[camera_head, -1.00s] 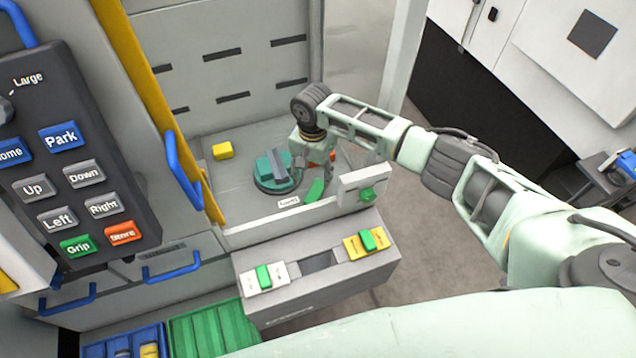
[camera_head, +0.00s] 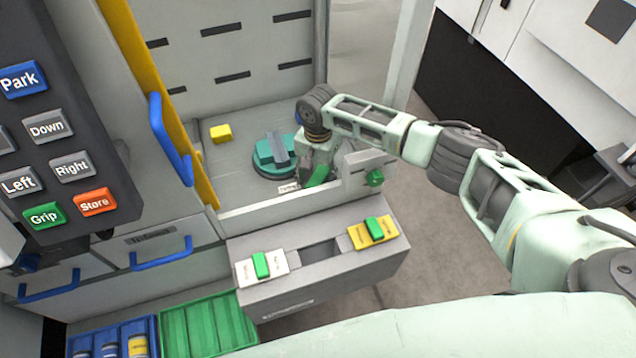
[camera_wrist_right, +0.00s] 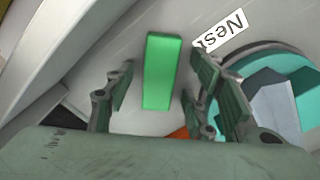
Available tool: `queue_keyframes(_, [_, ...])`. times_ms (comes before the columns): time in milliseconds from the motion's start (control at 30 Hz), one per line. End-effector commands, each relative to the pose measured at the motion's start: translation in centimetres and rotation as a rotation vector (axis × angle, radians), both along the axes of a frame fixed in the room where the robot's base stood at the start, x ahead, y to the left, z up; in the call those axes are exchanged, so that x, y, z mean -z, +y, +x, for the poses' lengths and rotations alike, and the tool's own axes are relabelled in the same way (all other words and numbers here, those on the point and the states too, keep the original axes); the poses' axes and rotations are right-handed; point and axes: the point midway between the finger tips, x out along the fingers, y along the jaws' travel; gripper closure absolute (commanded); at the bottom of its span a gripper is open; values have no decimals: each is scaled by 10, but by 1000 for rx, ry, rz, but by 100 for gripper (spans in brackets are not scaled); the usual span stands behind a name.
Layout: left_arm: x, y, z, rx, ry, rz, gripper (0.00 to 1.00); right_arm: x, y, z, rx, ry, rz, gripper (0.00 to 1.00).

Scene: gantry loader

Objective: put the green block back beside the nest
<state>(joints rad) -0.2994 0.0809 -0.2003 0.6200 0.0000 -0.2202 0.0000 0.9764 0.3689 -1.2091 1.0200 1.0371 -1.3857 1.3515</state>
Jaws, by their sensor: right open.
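The green block (camera_head: 320,173) lies on the loader's floor near its front wall, partly hidden by my right gripper (camera_head: 316,160) in the head view. In the right wrist view the whole green block (camera_wrist_right: 161,72) shows as a long upright rectangle. My right gripper (camera_wrist_right: 165,68) is open, with one finger on each side of the block and a gap to each. The nest (camera_head: 270,158) is a round teal fixture with a grey piece in it, left of the block. Its white label (camera_wrist_right: 225,30) reads "Nest". My left gripper is not in view.
A yellow block (camera_head: 220,133) lies at the back left. A grey front box (camera_head: 320,268) carries two green switches. A pendant (camera_head: 60,130) with buttons hangs at left. A green tray (camera_head: 207,325) and a blue tray (camera_head: 115,338) stand at lower left. An orange patch (camera_wrist_right: 181,132) shows under the gripper.

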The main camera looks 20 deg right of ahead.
Motion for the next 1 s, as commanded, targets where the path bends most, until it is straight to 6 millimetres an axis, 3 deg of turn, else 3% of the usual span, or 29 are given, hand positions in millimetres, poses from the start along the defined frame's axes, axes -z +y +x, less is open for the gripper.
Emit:
queue_keyframes(167, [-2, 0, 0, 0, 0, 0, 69, -2, 0, 0, 0, 0, 0, 52])
queue_keyframes(700, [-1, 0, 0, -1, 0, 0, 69, -1, 0, 0, 0, 1, 1, 99])
queue_keyframes(1000, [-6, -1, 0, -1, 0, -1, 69, -6, 0, 0, 0, 1, 1, 100])
